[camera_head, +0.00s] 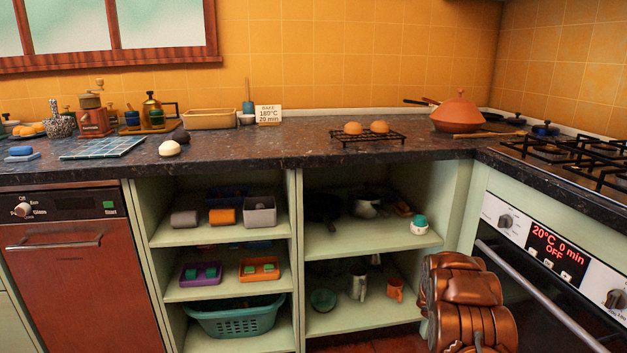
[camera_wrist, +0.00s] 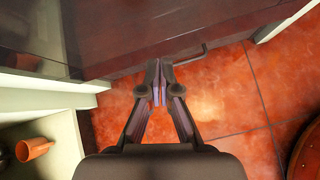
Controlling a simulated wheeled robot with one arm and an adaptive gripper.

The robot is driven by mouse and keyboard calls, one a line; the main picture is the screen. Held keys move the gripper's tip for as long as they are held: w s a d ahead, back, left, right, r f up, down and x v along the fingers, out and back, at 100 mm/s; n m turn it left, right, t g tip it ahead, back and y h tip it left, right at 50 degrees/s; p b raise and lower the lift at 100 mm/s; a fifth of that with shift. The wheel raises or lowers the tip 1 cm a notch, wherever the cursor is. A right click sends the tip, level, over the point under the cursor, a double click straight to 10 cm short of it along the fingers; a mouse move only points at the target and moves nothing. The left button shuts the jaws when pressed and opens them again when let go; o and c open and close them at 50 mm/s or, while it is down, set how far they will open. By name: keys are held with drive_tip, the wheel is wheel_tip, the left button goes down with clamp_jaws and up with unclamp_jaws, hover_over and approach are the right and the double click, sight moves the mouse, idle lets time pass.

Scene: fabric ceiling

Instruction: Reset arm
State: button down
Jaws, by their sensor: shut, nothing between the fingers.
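My gripper (camera_wrist: 159,95) shows in the wrist view, with its two dark fingers close together and nothing between them. It is over the orange-red tiled floor, in front of a dark glossy front panel. In the head view, copper-coloured segments of my arm (camera_head: 466,303) show at the lower right, in front of the oven and the shelf edge. The gripper itself cannot be made out in the head view.
The oven (camera_head: 545,290), with a long handle, is close to my arm on the right. Open shelves (camera_head: 345,322) stand left of it; an orange mug (camera_head: 395,290) is near their edge and also shows in the wrist view (camera_wrist: 34,148). Bare floor (camera_wrist: 225,90) lies beside my gripper.

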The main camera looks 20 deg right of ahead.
drive_tip(key=s+a+r+m+y+p, duration=0.1)
drive_tip(key=s+a+r+m+p, duration=0.35)
drive_tip(key=r, duration=0.75)
drive_tip(key=s+a+r+m+y+p, duration=0.1)
drive_tip(key=a+r+p, duration=0.4)
drive_tip(key=a+r, duration=0.6)
drive_tip(key=s+a+r+m+y+p, duration=0.1)
drive_tip(key=s+a+r+m+p, duration=0.15)
drive_tip(key=a+r+p, duration=0.7)
drive_tip(key=s+a+r+m+y+p, duration=0.2)
drive_tip(key=s+a+r+p, duration=0.4)
drive_tip(key=s+a+r, duration=0.4)
drive_tip(key=s+a+r+m+y+p, duration=0.3)
drive_tip(key=s+a+r+p, duration=0.3)
drive_tip(key=s+a+r, duration=0.5)
drive_tip(key=shift+a+r+y, duration=0.7)
drive_tip(key=shift+a+r, duration=2)
drive_tip(key=shift+a, duration=0.05)
drive_tip(key=shift+s, duration=0.1)
